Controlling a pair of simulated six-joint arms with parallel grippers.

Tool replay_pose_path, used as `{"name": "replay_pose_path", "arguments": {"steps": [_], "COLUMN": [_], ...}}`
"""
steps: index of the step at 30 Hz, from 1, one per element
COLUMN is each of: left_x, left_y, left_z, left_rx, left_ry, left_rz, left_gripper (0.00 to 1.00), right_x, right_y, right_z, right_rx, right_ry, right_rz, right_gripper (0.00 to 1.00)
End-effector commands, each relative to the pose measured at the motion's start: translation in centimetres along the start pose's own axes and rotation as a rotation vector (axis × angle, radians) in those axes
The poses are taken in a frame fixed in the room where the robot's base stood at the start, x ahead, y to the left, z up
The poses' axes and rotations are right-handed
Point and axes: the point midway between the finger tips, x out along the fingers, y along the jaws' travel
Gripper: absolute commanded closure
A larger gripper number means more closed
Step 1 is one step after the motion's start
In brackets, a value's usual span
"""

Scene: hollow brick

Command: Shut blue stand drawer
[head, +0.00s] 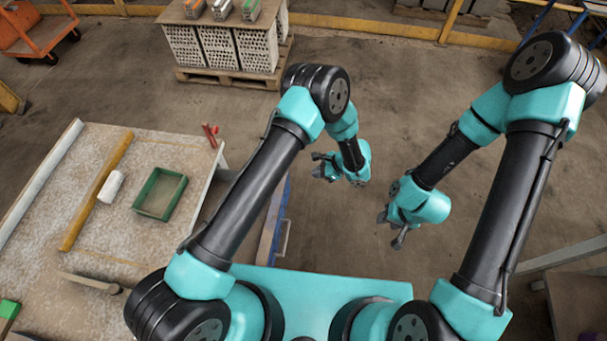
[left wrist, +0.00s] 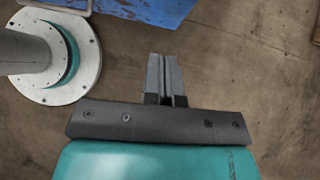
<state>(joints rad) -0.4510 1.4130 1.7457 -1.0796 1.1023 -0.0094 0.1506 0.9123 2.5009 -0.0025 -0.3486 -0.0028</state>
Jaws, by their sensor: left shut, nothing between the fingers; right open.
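The blue stand (head: 268,232) is beside the table, mostly hidden behind my left arm in the head view. A grey bar handle (head: 284,238) sticks out on its right side. In the left wrist view a blue panel (left wrist: 150,8) shows at the top edge, with part of a pale bar (left wrist: 60,5) to its left. How far the drawer stands out cannot be told. My left gripper (head: 322,166) is shut and empty, right of the stand and apart from it; its closed fingers (left wrist: 165,75) show over bare floor. My right gripper (head: 391,229) is open and empty over the floor.
A dusty table (head: 100,245) on the left holds a green tray (head: 137,207), a white roll (head: 112,186) and a yellow bar (head: 95,190). Stacked bricks (head: 220,48) stand on a pallet behind. Another bench (head: 580,300) is at right. Floor around both grippers is clear.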

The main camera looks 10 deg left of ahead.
Motion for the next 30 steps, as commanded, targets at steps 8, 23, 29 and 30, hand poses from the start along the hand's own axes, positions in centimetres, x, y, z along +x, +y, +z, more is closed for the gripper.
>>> {"name": "replay_pose_path", "arguments": {"steps": [8,23,29,30], "left_x": [-1.5,1.0,4.2,4.9], "left_y": [-1.2,-1.2,-1.4,-1.5], "left_z": [-0.6,-0.4,-0.2,-0.1], "left_rx": [0.023,0.023,0.022,0.023], "left_ry": [-0.067,-0.065,-0.065,-0.065], "left_rz": [-0.076,-0.069,-0.068,-0.068], "left_gripper": [1.0,1.0,1.0,1.0], "right_x": [0.0,0.0,0.0,0.0], "right_y": [0.0,0.0,0.0,0.0], "right_z": [0.0,0.0,0.0,0.0], "right_rx": [-0.001,0.0,0.0,0.0], "right_ry": [0.0,0.0,0.0,0.0], "right_rz": [0.0,0.0,0.0,0.0], "right_gripper": [0.57,0.57,0.57,0.57]}}
